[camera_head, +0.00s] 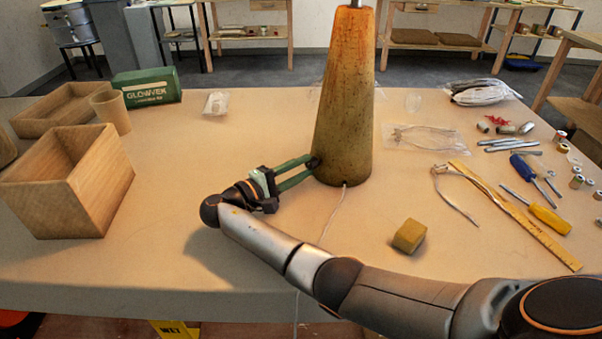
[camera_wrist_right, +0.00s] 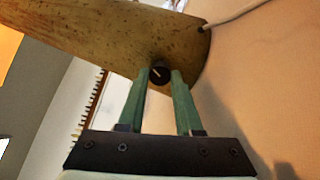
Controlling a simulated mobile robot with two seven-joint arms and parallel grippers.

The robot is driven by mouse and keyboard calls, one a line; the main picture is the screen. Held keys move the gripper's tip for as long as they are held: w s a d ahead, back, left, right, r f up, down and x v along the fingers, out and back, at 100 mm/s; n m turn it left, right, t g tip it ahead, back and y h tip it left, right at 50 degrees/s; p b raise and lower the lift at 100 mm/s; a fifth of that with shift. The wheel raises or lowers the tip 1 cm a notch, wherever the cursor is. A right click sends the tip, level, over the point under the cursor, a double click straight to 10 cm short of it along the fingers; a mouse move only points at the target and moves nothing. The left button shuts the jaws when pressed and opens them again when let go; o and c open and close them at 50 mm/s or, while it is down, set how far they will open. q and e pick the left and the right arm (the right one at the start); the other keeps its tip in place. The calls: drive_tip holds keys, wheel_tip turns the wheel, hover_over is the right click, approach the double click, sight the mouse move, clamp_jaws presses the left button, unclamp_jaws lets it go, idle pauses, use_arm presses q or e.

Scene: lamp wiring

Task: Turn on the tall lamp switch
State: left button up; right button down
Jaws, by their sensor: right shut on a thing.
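The tall lamp (camera_head: 345,100) stands upright on the table, a tapered wooden body with a white cord leaving its base. In the right wrist view the lamp body (camera_wrist_right: 110,35) lies across the top. Its switch (camera_wrist_right: 159,73) is a small round black knob with a light line on it, low on the body. In the head view the switch (camera_head: 314,162) is a dark spot at the fingertips. My right gripper (camera_head: 311,167) has its green fingers on either side of the knob, shut on it; it also shows in the right wrist view (camera_wrist_right: 161,80). My left gripper is not in view.
An open wooden box (camera_head: 70,185) and a green carton (camera_head: 146,88) stand at the left. A yellow-brown block (camera_head: 409,236) lies in front of the lamp. A ruler (camera_head: 515,217), screwdrivers (camera_head: 550,220) and small parts lie at the right. The white cord (camera_head: 332,215) runs over the front edge.

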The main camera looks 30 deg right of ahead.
drive_tip(key=shift+f+m, duration=0.1)
drive_tip(key=shift+m, duration=0.4)
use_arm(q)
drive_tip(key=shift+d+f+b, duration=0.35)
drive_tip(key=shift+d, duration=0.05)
use_arm(e)
drive_tip(key=shift+m, duration=0.3)
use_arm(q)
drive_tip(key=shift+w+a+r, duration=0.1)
use_arm(e)
drive_tip(key=c, duration=0.6)
unclamp_jaws()
drive_tip(key=a, duration=0.4)
drive_tip(key=s+a+b, duration=0.1)
drive_tip(key=a, duration=0.3)
drive_tip(key=a+b, duration=0.1)
drive_tip(key=a, duration=0.3)
drive_tip(key=shift+s+a, duration=0.15)
drive_tip(key=shift+a, duration=0.1)
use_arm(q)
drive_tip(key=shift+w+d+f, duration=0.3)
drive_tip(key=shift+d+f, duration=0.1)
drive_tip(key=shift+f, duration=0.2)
